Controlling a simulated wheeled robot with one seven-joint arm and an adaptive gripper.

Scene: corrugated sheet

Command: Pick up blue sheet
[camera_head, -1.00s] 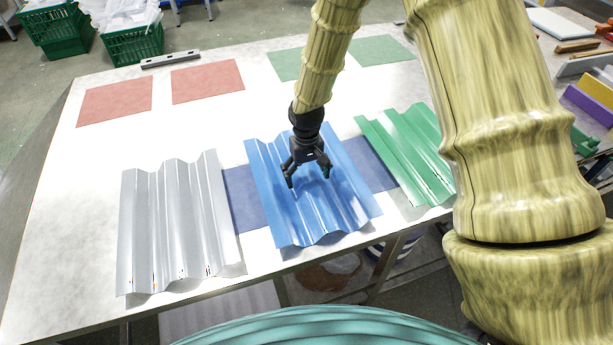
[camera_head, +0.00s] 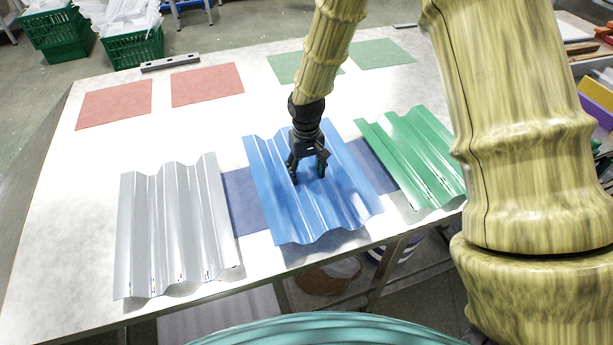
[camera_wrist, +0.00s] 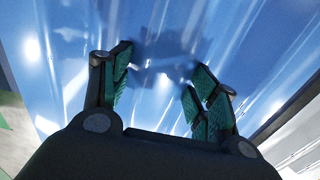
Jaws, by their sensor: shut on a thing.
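The blue corrugated sheet (camera_head: 335,200) lies near the front middle of the table, between a grey sheet and a green sheet. It covers part of the dark blue mats. My gripper (camera_head: 308,178) points down at the middle of the blue sheet, with its fingers closed in on a ridge. In the wrist view the two green-padded fingers (camera_wrist: 158,92) stand against the blue sheet (camera_wrist: 165,25), with a gap between them. The exact contact at the fingertips is hard to see.
The grey corrugated sheet (camera_head: 170,230) lies at left and the green corrugated sheet (camera_head: 410,150) at right. Flat red mats (camera_head: 207,84) and green mats (camera_head: 383,53) lie at the back. A metal bar (camera_head: 170,62) lies at the far edge. The table's left part is clear.

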